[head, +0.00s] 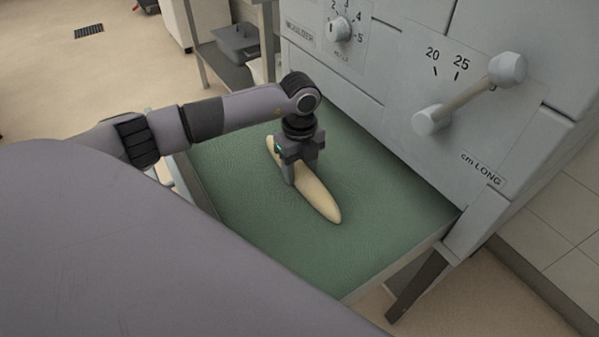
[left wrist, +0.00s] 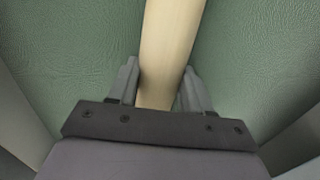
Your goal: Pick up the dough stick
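The dough stick (head: 318,197) is a long, pale, tapered piece lying on the green mat (head: 240,170) of the moulder. My left gripper (head: 298,172) points down over the middle of the stick and hides part of it in the head view. In the left wrist view the dough stick (left wrist: 170,45) runs between the two fingers of my left gripper (left wrist: 160,85), one on each side. The right finger looks very near or touching the dough, and a narrow gap seems to show at the left one. My right gripper is not in view.
The moulder's grey body (head: 400,110) rises behind the mat, with a dial (head: 339,28) and a protruding lever handle (head: 470,95). A grey shelf stand (head: 235,65) is at the back. The mat around the dough is clear, with raised metal edges at its sides.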

